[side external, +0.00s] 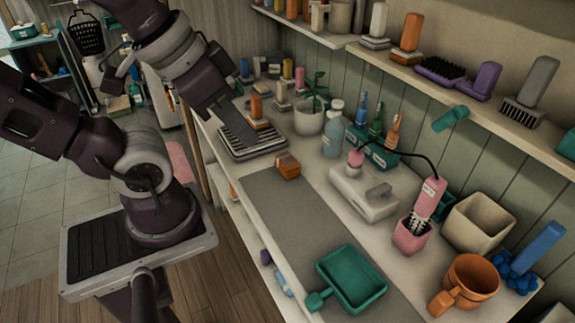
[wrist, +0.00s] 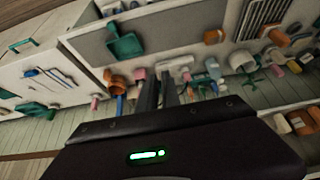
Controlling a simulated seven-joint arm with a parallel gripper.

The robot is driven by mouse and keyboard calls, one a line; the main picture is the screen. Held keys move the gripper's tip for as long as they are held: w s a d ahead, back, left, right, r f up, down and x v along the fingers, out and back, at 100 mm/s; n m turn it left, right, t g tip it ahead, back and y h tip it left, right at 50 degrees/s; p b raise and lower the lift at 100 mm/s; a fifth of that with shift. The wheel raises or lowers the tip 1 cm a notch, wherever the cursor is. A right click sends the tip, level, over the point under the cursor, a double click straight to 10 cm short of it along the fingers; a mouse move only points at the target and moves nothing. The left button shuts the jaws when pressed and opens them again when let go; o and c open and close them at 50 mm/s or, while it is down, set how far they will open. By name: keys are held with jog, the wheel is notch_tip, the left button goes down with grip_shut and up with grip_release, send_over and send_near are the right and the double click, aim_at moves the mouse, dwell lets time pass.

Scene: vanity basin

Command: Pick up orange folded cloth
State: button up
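A small orange block-like item (side external: 287,166), which looks like the folded cloth, lies on the counter beside the grey mat. In the wrist view, an orange item (wrist: 213,36) near the top, right of centre, appears to be the same thing. My gripper (side external: 240,134) is above the dark ribbed rack, to the left of the orange item and apart from it. In the wrist view, my gripper's two dark fingers (wrist: 161,84) stand with a narrow gap and nothing visible between them. The fingertips are small and dark in the side view.
A ribbed rack (side external: 232,146) lies under my gripper. A pale soap dispenser (side external: 333,130), a white faucet block (side external: 365,193) and a pink cup (side external: 411,236) stand behind and to the right. A green dustpan (side external: 353,278) lies in front. The grey mat (side external: 290,220) is mostly clear.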

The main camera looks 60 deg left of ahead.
jog(key=o, duration=1.3)
jog(key=shift+c, duration=0.2)
jog(key=m+g, duration=0.6)
jog(key=m, duration=1.2)
send_over(287, 160)
notch_tip(287, 160, down, 24)
jog(key=shift+w+a+f, duration=0.1)
jog(key=shift+w+a, duration=0.05)
notch_tip(287, 160, down, 8)
jog(key=shift+r, duration=0.15)
